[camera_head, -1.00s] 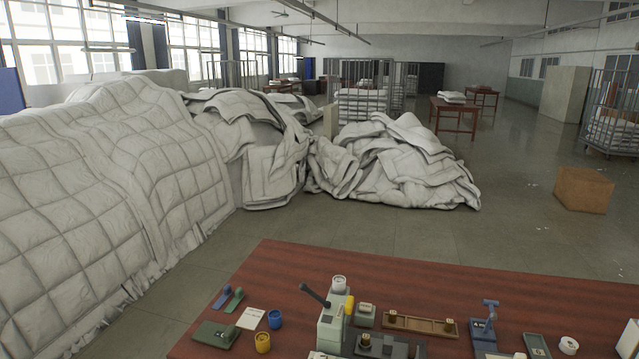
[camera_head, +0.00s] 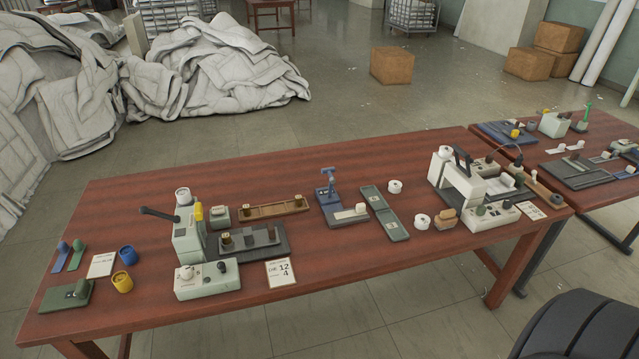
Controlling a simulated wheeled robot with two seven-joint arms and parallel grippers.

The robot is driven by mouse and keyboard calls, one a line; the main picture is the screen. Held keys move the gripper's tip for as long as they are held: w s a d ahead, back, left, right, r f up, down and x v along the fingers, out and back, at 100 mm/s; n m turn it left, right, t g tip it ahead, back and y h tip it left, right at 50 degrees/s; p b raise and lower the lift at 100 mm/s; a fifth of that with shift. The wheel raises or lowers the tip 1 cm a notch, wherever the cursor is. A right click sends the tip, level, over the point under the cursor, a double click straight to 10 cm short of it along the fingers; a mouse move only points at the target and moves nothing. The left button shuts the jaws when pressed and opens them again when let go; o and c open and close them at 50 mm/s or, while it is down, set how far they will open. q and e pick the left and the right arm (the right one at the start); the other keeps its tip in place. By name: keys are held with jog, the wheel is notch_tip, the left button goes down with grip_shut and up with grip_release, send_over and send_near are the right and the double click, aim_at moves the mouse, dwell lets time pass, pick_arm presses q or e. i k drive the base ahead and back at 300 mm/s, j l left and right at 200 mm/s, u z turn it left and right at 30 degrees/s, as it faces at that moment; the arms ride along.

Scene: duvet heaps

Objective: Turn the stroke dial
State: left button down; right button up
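No dial can be read as the stroke dial at this size. On the left of the near table a pale green machine (camera_head: 188,235) stands upright with a dark lever (camera_head: 158,214) and a yellow part. In front of it lies a low pale control box (camera_head: 207,281) with small knobs on top. A card (camera_head: 281,273) marked 12 and 4 lies beside it. A second pale machine (camera_head: 458,182) stands at the right end, with another low box (camera_head: 491,216) carrying small knobs in front. Neither of my grippers is in view.
A second table (camera_head: 545,155) adjoins at right. Duvet heaps (camera_head: 215,75) and a carton (camera_head: 391,65) lie beyond.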

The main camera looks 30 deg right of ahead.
aim_at(186, 273)
jog(key=i+j+z, duration=0.1)
jog(key=z, duration=0.4)
jog(key=i+j+z, duration=0.1)
jog(key=z, duration=0.4)
jog(key=j+z, duration=0.3)
jog(key=z, duration=0.15)
jog(key=i+j+z, duration=0.1)
jog(key=j+z, duration=0.15)
jog(key=j, duration=0.75)
jog(key=j+z, duration=0.25)
jog(key=j, duration=0.7)
jog(key=k+j+z, duration=0.25)
jog(key=k, duration=0.25)
